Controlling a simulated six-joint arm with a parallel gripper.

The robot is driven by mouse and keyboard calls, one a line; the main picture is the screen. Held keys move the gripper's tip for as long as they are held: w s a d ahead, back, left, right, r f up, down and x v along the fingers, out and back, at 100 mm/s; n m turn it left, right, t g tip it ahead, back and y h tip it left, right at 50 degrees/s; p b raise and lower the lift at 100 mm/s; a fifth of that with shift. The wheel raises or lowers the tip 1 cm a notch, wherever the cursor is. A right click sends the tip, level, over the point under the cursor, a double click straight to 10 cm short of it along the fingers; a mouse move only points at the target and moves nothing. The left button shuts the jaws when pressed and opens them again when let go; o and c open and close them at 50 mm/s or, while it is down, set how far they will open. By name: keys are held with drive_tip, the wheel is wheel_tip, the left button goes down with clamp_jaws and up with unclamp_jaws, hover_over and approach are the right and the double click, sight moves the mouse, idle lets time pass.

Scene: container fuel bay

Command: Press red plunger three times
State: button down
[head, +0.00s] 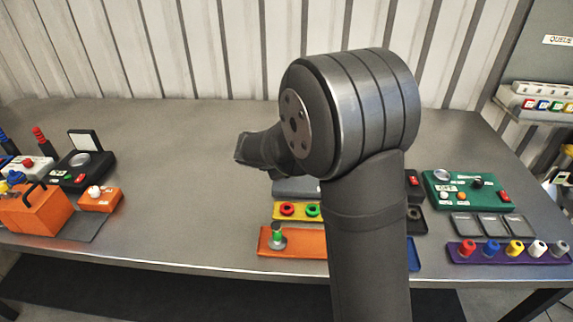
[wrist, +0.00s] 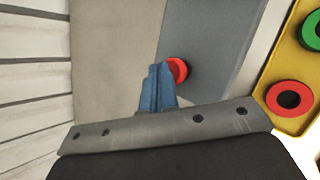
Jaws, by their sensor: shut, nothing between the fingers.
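A round red part, which looks like the red plunger (wrist: 178,69), stands on a grey-blue plate (wrist: 205,40) in the wrist view. My gripper (wrist: 159,68) is shut and empty, with its blue fingertips just left of the red part and overlapping its edge in the picture. I cannot tell whether they touch it or how far above it they are. In the head view the grey plate (head: 292,187) shows only partly beside my arm, and the red part is hidden there. My fingertips are not clear in the head view.
A yellow tray (head: 300,217) with a red ring (head: 287,209) and a green ring (head: 313,210) lies beside the grey plate. An orange tray (head: 297,241) is nearer the front edge. A green panel (head: 465,188) stands to the right. The table's back left is clear.

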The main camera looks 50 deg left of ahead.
drive_tip(key=shift+f, duration=0.45)
idle(0.5)
drive_tip(key=shift+r, duration=1.8)
drive_tip(key=shift+r, duration=2.5)
wheel_tip(320, 180, up, 4)
drive_tip(key=shift+f, duration=0.1)
